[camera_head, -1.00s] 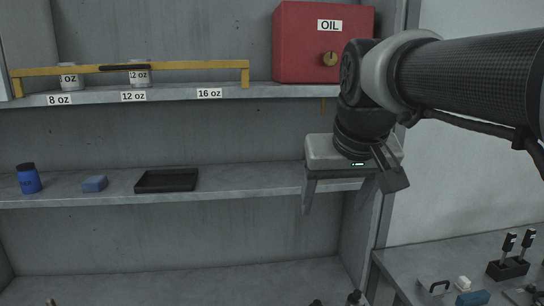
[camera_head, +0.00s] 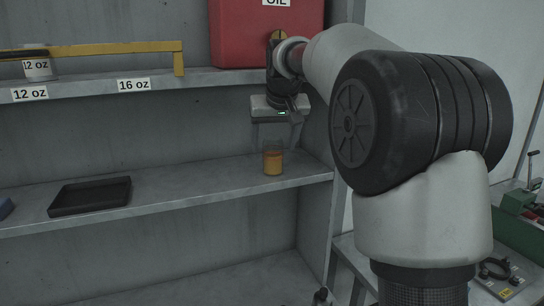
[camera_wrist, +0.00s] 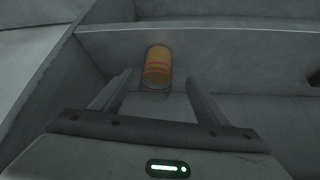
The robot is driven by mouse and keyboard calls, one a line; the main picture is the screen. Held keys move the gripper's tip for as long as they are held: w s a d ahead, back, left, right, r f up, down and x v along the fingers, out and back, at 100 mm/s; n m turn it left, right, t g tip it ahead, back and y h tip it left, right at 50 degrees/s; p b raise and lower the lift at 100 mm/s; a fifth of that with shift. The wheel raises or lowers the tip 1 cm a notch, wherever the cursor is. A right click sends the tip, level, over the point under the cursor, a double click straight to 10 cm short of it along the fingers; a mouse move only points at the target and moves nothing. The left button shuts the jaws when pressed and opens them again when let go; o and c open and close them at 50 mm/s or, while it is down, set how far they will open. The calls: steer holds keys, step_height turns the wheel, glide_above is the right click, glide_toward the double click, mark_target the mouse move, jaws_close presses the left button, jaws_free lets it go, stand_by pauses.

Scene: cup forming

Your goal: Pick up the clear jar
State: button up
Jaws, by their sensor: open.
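The clear jar (camera_head: 273,163) holds something orange and stands upright at the right end of the middle shelf. In the wrist view the jar (camera_wrist: 157,66) shows orange contents with a red band, just beyond the fingertips and centred between them. My gripper (camera_head: 272,140) is above the jar in the head view, pointing down, with its fingers faint against the grey wall. In the wrist view my gripper (camera_wrist: 159,80) is open with nothing held. I cannot tell whether the fingertips overlap the jar's top.
The shelf's right side wall (camera_head: 318,215) is close to the jar. A black tray (camera_head: 90,197) sits further left on the same shelf. The red OIL box (camera_head: 262,35) stands on the upper shelf above my gripper. The shelf between tray and jar is clear.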

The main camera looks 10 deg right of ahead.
mark_target(273, 159)
steer(key=x, duration=0.5)
steer(key=p+x, duration=0.1)
steer(key=x, duration=0.2)
steer(key=shift+d+f, duration=0.1)
steer(key=shift+d, duration=0.15)
steer(key=c, duration=1.3)
steer(key=shift+s, duration=0.1)
steer(key=shift+c, duration=0.2)
